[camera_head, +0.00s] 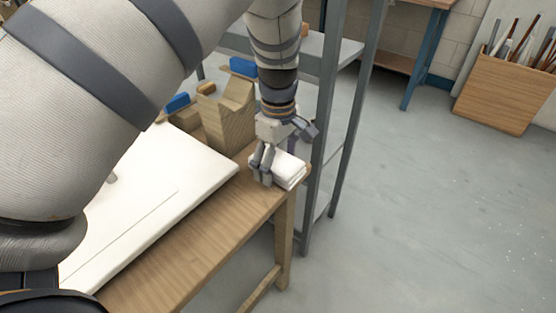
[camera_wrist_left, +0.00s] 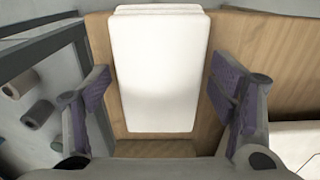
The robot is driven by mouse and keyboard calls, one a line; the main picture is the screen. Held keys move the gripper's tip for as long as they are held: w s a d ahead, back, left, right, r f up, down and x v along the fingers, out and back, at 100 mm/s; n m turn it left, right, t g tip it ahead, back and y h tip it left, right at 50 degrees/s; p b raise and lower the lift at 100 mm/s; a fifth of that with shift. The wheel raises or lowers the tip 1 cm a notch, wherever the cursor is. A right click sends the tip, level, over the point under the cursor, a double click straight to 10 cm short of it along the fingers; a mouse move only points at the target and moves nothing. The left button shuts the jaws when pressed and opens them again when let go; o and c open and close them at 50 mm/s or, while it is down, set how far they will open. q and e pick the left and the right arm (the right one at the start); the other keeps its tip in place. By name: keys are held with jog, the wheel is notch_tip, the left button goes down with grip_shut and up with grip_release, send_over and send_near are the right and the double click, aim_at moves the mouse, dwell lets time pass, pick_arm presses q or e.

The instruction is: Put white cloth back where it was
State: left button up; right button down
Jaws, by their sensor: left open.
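The white cloth (camera_head: 290,169) is a folded, layered stack lying on the far right corner of the wooden workbench (camera_head: 206,247). In the left wrist view the cloth (camera_wrist_left: 158,72) lies flat on the wood, between my fingers. My left gripper (camera_head: 272,163) is over the cloth, pointing down, and partly hides it in the head view. In the left wrist view my left gripper (camera_wrist_left: 164,118) is open, with a finger on each side of the cloth and a gap to both edges. My right gripper is not in view.
A large white panel (camera_head: 150,185) lies on the bench left of the cloth. A wooden block (camera_head: 228,118) stands behind it, near blue items (camera_head: 243,67). A grey metal shelf (camera_head: 325,110) stands close to the bench's right end. The floor to the right is clear up to a wooden bin (camera_head: 503,92).

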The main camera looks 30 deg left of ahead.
aim_at(278, 161)
pick_arm(q)
jog(key=shift+r, duration=0.1)
notch_tip(278, 161, up, 12)
jog(key=shift+p, duration=0.3)
